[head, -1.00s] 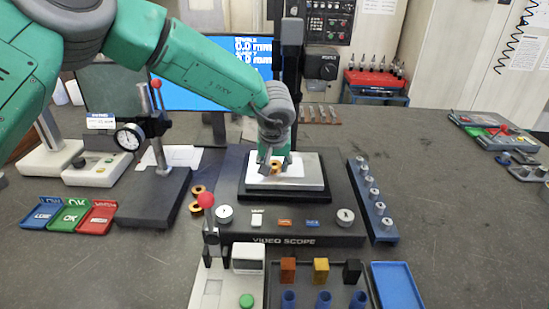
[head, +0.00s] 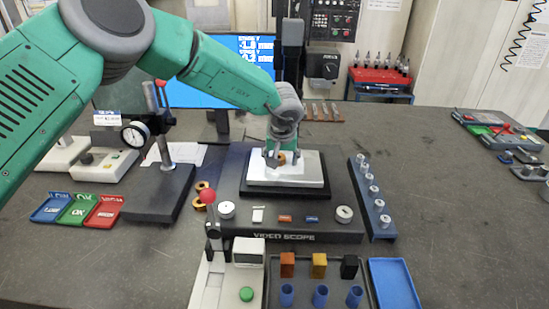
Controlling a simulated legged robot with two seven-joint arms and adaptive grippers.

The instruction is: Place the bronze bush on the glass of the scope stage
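The bronze bush (head: 282,158) is a small orange-brown ring between the fingers of my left gripper (head: 283,160). The fingers appear closed on its sides, partly hiding it. They are over the pale scope stage (head: 312,174), which has a white plate on a black base. I cannot tell whether the bush touches the glass or is just above it; the glass is hard to make out under the gripper. My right gripper is not in view.
A dial gauge stand (head: 160,185) stands further left, and a blue rack of metal pins (head: 372,205) to the right.

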